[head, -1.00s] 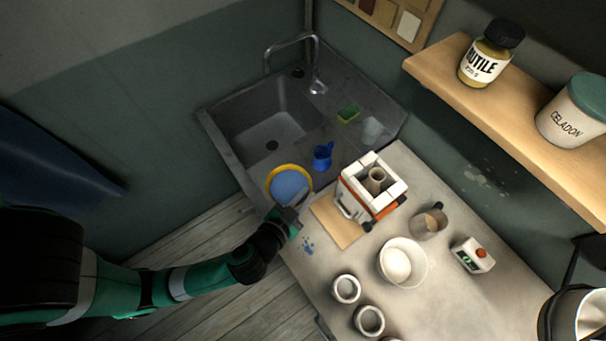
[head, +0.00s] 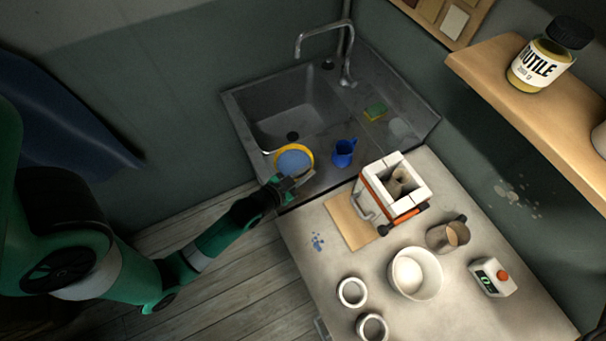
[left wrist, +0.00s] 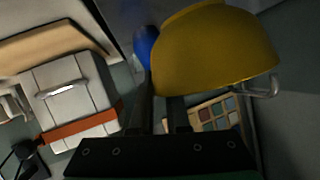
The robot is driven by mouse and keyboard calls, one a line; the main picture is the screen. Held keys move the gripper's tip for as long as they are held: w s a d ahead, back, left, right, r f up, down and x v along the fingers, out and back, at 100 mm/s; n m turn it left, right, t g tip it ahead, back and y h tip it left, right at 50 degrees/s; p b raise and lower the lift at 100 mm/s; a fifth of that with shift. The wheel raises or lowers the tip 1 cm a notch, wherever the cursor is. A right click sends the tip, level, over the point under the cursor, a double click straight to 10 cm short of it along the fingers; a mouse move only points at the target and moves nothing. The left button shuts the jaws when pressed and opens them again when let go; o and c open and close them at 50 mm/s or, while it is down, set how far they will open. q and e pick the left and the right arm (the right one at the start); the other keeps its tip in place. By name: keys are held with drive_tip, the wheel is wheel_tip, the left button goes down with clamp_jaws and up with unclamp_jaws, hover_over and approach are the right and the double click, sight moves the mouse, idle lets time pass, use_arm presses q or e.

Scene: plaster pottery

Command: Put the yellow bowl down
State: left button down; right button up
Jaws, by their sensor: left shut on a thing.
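The yellow bowl (head: 307,152) has a yellow rim and a blue inside. In the head view it is at the front edge of the grey sink unit (head: 352,120), left of the blue jug (head: 343,153). My left gripper (head: 299,178) is shut on its near rim. In the left wrist view the bowl's yellow outside (left wrist: 212,50) fills the top right, by the dark fingers (left wrist: 160,110). I cannot tell whether the bowl's underside touches the sink unit. My right gripper is not in view.
The sink basin (head: 292,112) is behind the bowl, with the tap (head: 326,38) beyond. A sponge (head: 375,109) lies on the drainer. A small white kiln (head: 396,186) and its board (head: 352,219) stand to the right, with a white bowl (head: 416,273) nearer.

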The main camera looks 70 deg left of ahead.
sight(294, 165)
use_arm(q)
drive_tip(key=shift+a+f+b, duration=0.45)
drive_tip(key=shift+a+f, duration=0.25)
drive_tip(key=shift+f, duration=0.3)
drive_tip(key=shift+a+f+b, duration=0.15)
drive_tip(key=shift+f+b, duration=0.3)
drive_tip(key=shift+f, duration=0.45)
drive_tip(key=shift+a+f+b, duration=0.15)
drive_tip(key=shift+f+b, duration=0.3)
drive_tip(key=shift+f, duration=0.45)
drive_tip(key=shift+f, duration=0.1)
drive_tip(key=c, duration=0.9)
unclamp_jaws()
